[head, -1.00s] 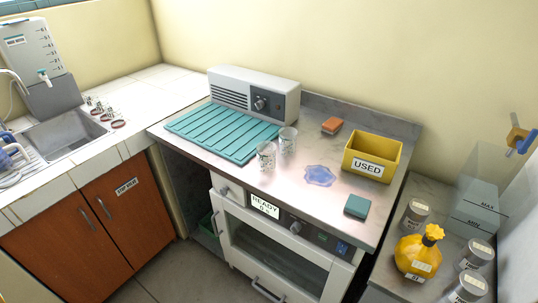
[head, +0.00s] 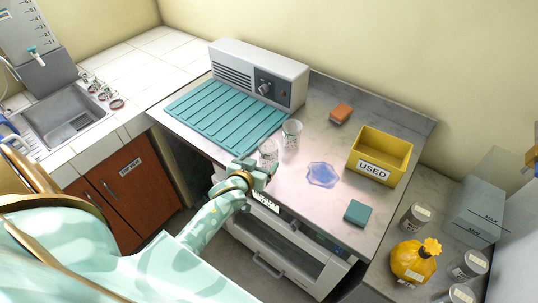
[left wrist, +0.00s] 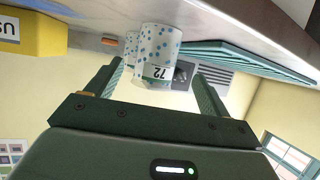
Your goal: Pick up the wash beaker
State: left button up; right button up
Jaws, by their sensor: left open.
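Two clear beakers stand upright side by side on the steel worktop, in front of the teal mat. The nearer one (head: 268,151) is partly hidden behind my left gripper (head: 262,168); the farther one (head: 292,133) stands just to its right. I cannot tell from the labels which is the wash beaker. In the left wrist view, which is upside down, the nearer beaker (left wrist: 158,50) has blue dots and a label reading 72. It shows between the lines of the open, empty fingers (left wrist: 155,85), apparently ahead of their tips. My right gripper is not in view.
A ribbed teal mat (head: 220,115) and a grey-white device (head: 235,65) lie behind the beakers. A blue puddle-like patch (head: 323,174), a teal block (head: 357,212), an orange sponge (head: 341,113) and a yellow USED bin (head: 397,153) are to the right.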

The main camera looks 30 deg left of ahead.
aim_at(265, 158)
pick_arm(q)
jog(key=shift+x, duration=0.95)
jog(key=x, duration=0.1)
jog(key=b+x, duration=0.1)
jog(key=x, duration=0.1)
jog(key=b+x, duration=0.1)
jog(key=shift+w+d+f, duration=0.1)
jog(key=shift+w+d, duration=0.15)
jog(key=shift+w, duration=0.1)
jog(key=shift+w+a+f, duration=0.1)
jog(key=shift+w, duration=0.25)
jog(key=shift+s, duration=0.1)
jog(key=shift+c, duration=0.7)
jog(key=c, duration=0.9)
